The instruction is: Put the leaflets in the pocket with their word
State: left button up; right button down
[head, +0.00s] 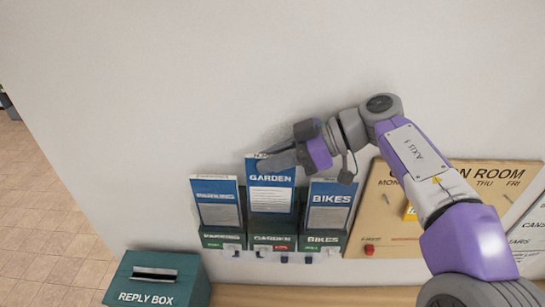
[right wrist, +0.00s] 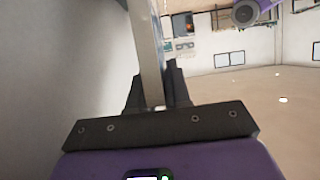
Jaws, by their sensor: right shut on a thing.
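A blue GARDEN leaflet (head: 269,190) stands upright at the middle GARDEN pocket (head: 272,240), higher than the leaflets on either side. My right gripper (head: 266,160) is shut on its top edge. In the right wrist view the held leaflet (right wrist: 145,50) shows edge-on between the fingers (right wrist: 154,95). A blue leaflet (head: 217,205) stands in the left pocket (head: 222,241); its word is hard to read. A BIKES leaflet (head: 330,205) stands in the right BIKES pocket (head: 323,240). My left gripper is not in view.
A green reply box (head: 158,280) with a slot stands at lower left. A wooden board (head: 385,210) with days and a red knob is on the wall at right, partly behind my right arm. The white wall (head: 200,80) above the pockets is bare.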

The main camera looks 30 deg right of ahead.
jog(key=c, duration=1)
grip_release()
jog(key=v, duration=0.7)
jog(key=shift+d+p, duration=0.25)
jog(key=shift+p, duration=0.05)
